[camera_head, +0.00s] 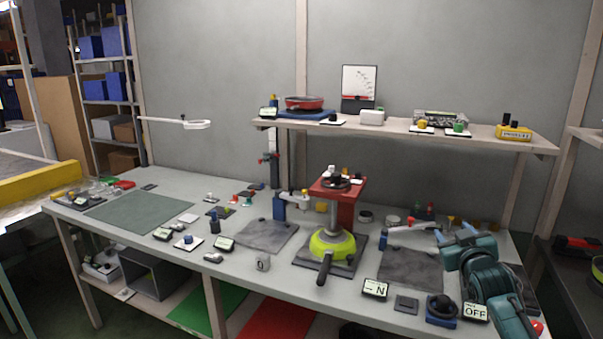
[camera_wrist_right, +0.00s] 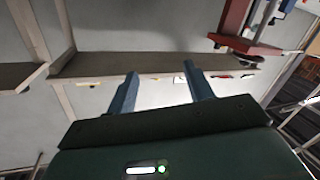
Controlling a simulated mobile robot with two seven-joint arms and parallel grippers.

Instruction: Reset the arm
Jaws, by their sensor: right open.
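My right arm, teal, comes in from the lower right in the head view. Its gripper (camera_head: 454,233) is raised over the right part of the workbench (camera_head: 300,278). In the right wrist view the two blue-grey fingers (camera_wrist_right: 162,88) stand apart with nothing between them. They point toward the grey wall and the shelf. My left gripper is not in view.
A shelf (camera_head: 390,127) runs above the bench. A green mat (camera_head: 128,217) lies at left.

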